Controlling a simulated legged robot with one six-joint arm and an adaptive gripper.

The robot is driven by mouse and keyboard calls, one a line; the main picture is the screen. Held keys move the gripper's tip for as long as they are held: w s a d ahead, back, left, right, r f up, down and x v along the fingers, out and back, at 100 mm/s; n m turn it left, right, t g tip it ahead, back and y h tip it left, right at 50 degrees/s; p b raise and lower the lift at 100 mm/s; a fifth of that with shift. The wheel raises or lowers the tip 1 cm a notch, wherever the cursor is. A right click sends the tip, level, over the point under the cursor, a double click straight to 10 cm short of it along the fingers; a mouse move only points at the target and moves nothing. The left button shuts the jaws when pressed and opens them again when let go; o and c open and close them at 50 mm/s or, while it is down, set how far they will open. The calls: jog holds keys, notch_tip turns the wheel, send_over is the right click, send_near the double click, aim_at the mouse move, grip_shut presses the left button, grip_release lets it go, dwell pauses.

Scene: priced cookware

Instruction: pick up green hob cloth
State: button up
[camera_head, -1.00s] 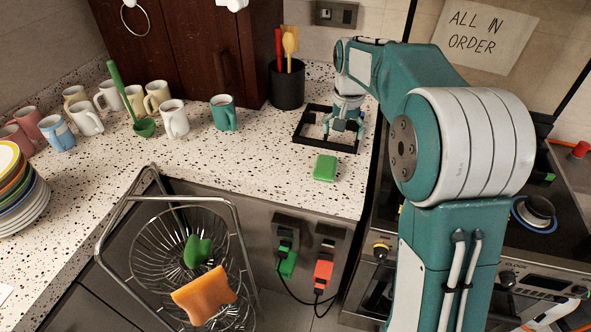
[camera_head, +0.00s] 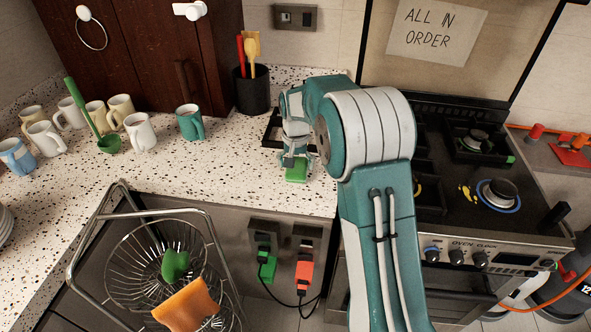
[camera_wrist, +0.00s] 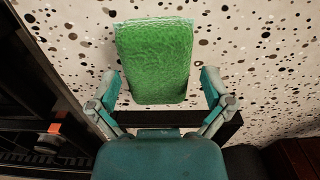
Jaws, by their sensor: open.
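The green hob cloth (camera_head: 296,171) is a small green block-like pad lying on the speckled counter, near its front edge and left of the stove. In the wrist view the cloth (camera_wrist: 155,62) shows a textured green top. My gripper (camera_head: 296,160) is over the cloth in the head view and hides part of it. In the wrist view my gripper (camera_wrist: 161,95) is open, with one finger on each side of the cloth's near end. A gap shows between each finger and the cloth. I cannot tell the exact height of the fingertips.
A black square frame (camera_head: 271,138) lies behind the cloth. A black utensil pot (camera_head: 252,92) stands further back. The stove (camera_head: 455,215) is to the right, with a yellow spill. Several mugs and a green ladle (camera_head: 109,144) are left. A wire basket (camera_head: 140,262) stands in front.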

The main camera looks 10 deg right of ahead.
jog(key=shift+d+f, duration=0.1)
jog(key=shift+f, duration=0.45)
jog(key=c, duration=0.7)
jog(key=shift+r, duration=0.1)
jog(key=shift+r, duration=0.35)
notch_tip(320, 180, up, 2)
jog(key=shift+r, duration=0.25)
jog(key=s+r, duration=0.4)
jog(key=r, duration=0.1)
jog(key=shift+s+d, duration=0.1)
jog(key=shift+d, duration=0.05)
jog(key=shift+s+d+r, duration=0.1)
jog(key=shift+s+r, duration=0.65)
jog(key=shift+s, duration=0.9)
jog(key=shift+s+d+r, duration=0.15)
jog(key=shift+s+r, duration=0.65)
jog(key=shift+s, duration=0.8)
jog(key=shift+s+d+r, duration=0.1)
jog(key=shift+s+r, duration=0.65)
jog(key=shift+s, duration=0.9)
